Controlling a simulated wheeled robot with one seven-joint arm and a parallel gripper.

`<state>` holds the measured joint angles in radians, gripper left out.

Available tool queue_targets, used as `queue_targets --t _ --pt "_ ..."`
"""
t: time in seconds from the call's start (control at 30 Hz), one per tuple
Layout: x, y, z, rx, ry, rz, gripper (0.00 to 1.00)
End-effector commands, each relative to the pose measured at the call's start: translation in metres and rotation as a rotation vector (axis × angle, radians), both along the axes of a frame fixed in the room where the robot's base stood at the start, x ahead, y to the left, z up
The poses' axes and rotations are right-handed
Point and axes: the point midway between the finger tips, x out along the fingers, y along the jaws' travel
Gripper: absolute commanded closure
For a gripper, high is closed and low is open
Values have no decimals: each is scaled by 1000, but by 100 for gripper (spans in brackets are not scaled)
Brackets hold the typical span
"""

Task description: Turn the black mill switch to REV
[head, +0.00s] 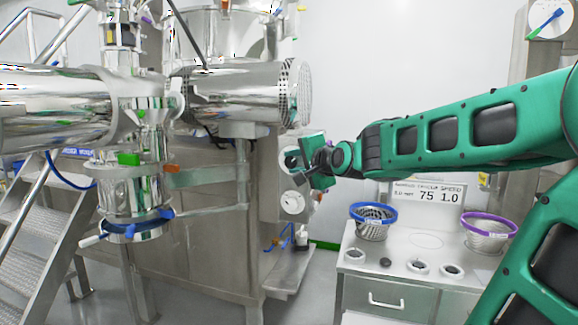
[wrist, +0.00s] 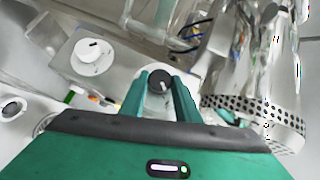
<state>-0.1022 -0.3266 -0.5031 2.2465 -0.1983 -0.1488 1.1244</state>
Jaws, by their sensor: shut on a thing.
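The black mill switch (wrist: 160,81) is a round black knob with a small pale mark, on the grey machine panel. In the wrist view it sits between the tips of my two green fingers. My gripper (wrist: 163,88) is shut on it. In the head view my gripper (head: 306,161) reaches the right-hand face of the steel machine, and its body largely hides the switch. The position labels, including REV, cannot be read in either view.
A white dial (head: 292,203) lies just below my gripper; it also shows in the wrist view (wrist: 93,56). A perforated steel drum (head: 296,93) is close above. A bench (head: 355,255) at right holds a blue-rimmed basket (head: 373,222) and a purple-rimmed basket (head: 488,234).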

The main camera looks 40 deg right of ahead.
Motion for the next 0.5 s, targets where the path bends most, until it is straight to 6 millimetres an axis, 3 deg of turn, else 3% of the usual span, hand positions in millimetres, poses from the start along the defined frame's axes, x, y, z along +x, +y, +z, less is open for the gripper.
queue_targets --t 0.37,0.4,0.43,0.5 --pt "-1 -3 -3 3 5 -8 93" --pt "-1 -3 -4 3 5 -8 61" --pt "-1 -3 -3 3 5 -7 54" --pt "-1 -3 -3 3 5 -6 52"
